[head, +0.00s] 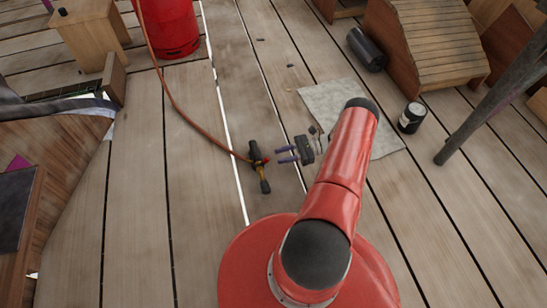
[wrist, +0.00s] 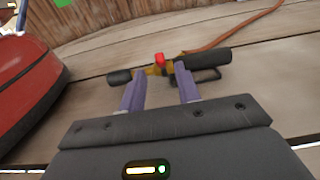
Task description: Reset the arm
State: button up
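My gripper (head: 282,154) is in the middle of the head view, at the end of my red arm, over the plank floor. Its two purple fingers also show in the wrist view (wrist: 160,82); they are apart with nothing between them. A gas torch (head: 259,165) with a brass middle, a red knob and black ends lies just beyond the fingertips. In the wrist view the torch (wrist: 165,68) lies across the view ahead of the fingers. Whether the fingers touch it is hard to tell, but it appears apart.
An orange hose (head: 185,113) runs from the torch to a red gas cylinder (head: 169,25). A grey sheet (head: 385,142) lies partly behind my arm. A black can (head: 411,118), a dark roll (head: 366,49) and a slatted wooden piece (head: 440,40) are at right.

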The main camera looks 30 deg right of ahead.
jog(key=shift+v, duration=1.15)
